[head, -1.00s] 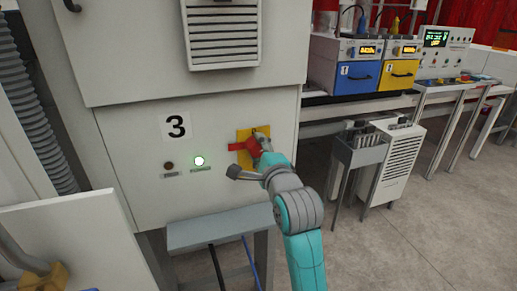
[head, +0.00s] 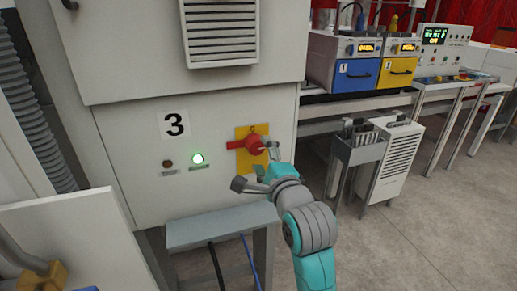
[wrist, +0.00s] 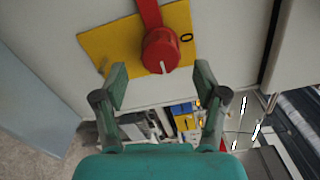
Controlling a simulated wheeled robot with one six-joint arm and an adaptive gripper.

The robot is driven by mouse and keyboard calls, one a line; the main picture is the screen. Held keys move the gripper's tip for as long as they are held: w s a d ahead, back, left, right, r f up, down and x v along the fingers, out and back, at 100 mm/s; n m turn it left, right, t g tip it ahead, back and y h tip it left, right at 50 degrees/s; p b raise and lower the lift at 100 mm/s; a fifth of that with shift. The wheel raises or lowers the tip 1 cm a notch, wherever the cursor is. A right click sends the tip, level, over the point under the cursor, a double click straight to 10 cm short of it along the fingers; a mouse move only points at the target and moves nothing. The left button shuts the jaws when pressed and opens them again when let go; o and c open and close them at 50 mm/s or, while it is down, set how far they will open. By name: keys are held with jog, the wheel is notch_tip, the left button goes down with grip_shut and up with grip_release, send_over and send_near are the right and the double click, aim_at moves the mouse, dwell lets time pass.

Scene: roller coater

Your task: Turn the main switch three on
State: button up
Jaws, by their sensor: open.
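The main switch three is a red round knob (head: 255,145) with a red handle, on a yellow plate (head: 243,133) on the grey cabinet front. In the head view its handle points left, roughly level. The wrist view shows the knob (wrist: 160,50) with a white line and an "O" mark on the plate beside it. My gripper (head: 265,161) is just in front of and below the knob. In the wrist view my gripper (wrist: 161,86) is open, its fingers apart with nothing between them; the knob lies beyond the tips. The green lamp (head: 197,159) left of the switch is lit.
A grey bench (head: 220,225) stands below the panel. A white panel (head: 65,240) is at lower left. The floor (head: 430,230) at right is clear.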

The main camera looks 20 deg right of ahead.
jog(key=s, duration=0.7)
jog(key=shift+s, duration=0.15)
jog(key=s+f+n+g, duration=0.1)
jog(key=s+f+n, duration=0.4)
jog(key=s+f, duration=0.5)
jog(key=s+f+n+g, duration=0.1)
jog(key=s+f+n, duration=0.45)
jog(key=f, duration=0.75)
jog(key=s+f+n, duration=0.2)
jog(key=s+n, duration=0.1)
jog(key=s, duration=0.5)
jog(key=s+f+n, duration=0.2)
jog(key=s+n, duration=0.2)
jog(key=s, duration=0.5)
jog(key=s+f+n+g, duration=0.1)
jog(key=s+n, duration=0.2)
jog(key=s, duration=0.6)
jog(key=shift+a+f, duration=0.15)
jog(key=shift+f, duration=0.25)
